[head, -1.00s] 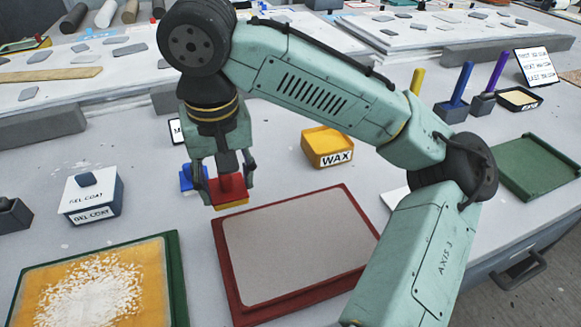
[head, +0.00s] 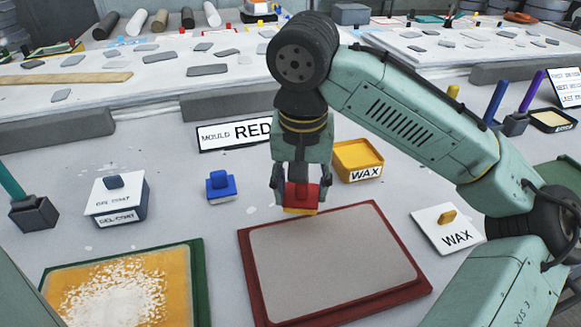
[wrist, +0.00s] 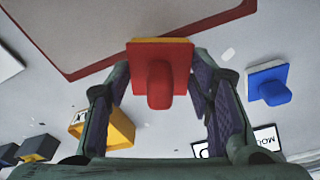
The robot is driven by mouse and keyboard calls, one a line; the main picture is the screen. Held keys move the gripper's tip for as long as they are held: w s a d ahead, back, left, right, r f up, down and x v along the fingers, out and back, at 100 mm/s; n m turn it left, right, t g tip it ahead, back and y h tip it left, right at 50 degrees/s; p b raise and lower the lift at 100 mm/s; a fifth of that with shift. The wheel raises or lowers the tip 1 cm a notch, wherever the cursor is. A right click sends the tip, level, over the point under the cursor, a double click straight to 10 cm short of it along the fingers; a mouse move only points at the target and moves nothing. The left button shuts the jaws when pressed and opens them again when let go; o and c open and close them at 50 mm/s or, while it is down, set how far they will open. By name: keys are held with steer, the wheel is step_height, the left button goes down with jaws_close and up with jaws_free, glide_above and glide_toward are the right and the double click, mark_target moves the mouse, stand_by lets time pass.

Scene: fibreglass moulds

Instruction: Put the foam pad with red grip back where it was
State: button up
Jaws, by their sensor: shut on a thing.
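The foam pad with red grip (head: 301,198) has a red top and a yellow foam underside. My gripper (head: 302,178) is shut on it and holds it by the back edge of the red-framed mould (head: 330,258). In the wrist view the pad (wrist: 160,75) sits between the two fingers of my gripper (wrist: 160,95), with its red grip pointing toward the camera. I cannot tell whether the pad touches the table or the mould edge.
A blue-gripped pad (head: 221,186) stands to the left. The open yellow WAX tub (head: 358,158) is just right of my gripper, its white lid (head: 447,228) lying further right. A MOULD RED sign (head: 236,133) stands behind. A gel coat box (head: 116,198) and green-framed mould (head: 196,275) are at left.

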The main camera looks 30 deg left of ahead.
steer(key=w+a, duration=0.2)
steer(key=w+a+p, duration=0.1)
steer(key=w+a, duration=0.2)
steer(key=w+a+f+p, duration=0.1)
steer(key=w+a, duration=0.1)
steer(key=a, duration=0.1)
steer(key=shift+w, duration=0.4)
steer(key=shift+w+f, duration=0.1)
steer(key=shift+f+p, duration=0.5)
steer(key=shift+f, duration=1.2)
steer(key=shift+f, duration=0.2)
steer(key=o, duration=1.2)
steer(key=shift+o, duration=0.2)
steer(key=shift+r, duration=0.1)
step_height(320, 180, up, 12)
steer(key=s+b, duration=0.1)
steer(key=shift+s+d, duration=0.2)
steer(key=shift+d, duration=0.1)
steer(key=shift+r, duration=0.1)
